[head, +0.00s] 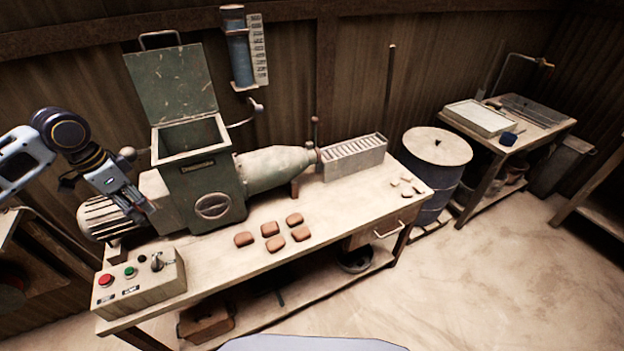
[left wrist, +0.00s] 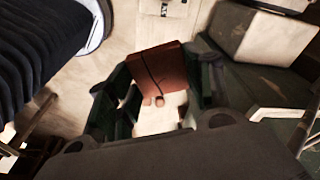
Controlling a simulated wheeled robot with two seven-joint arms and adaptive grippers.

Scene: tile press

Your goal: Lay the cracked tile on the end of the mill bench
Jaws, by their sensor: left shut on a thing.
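My left gripper (head: 143,208) is over the left part of the mill bench (head: 335,219), in front of the ribbed motor. In the left wrist view the left gripper (left wrist: 158,82) is shut on a red-brown square tile (left wrist: 167,62) with a dark crack line across it. The tile is above the pale surface behind it. I cannot make it out in the head view. My right gripper is in neither view.
A control box (head: 140,284) with buttons stands on the bench's near left end. The green mill (head: 200,180) and a slotted rack (head: 355,158) line its back. Pale bits (head: 407,186) lie at the right end. A blue drum (head: 436,165) stands beyond.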

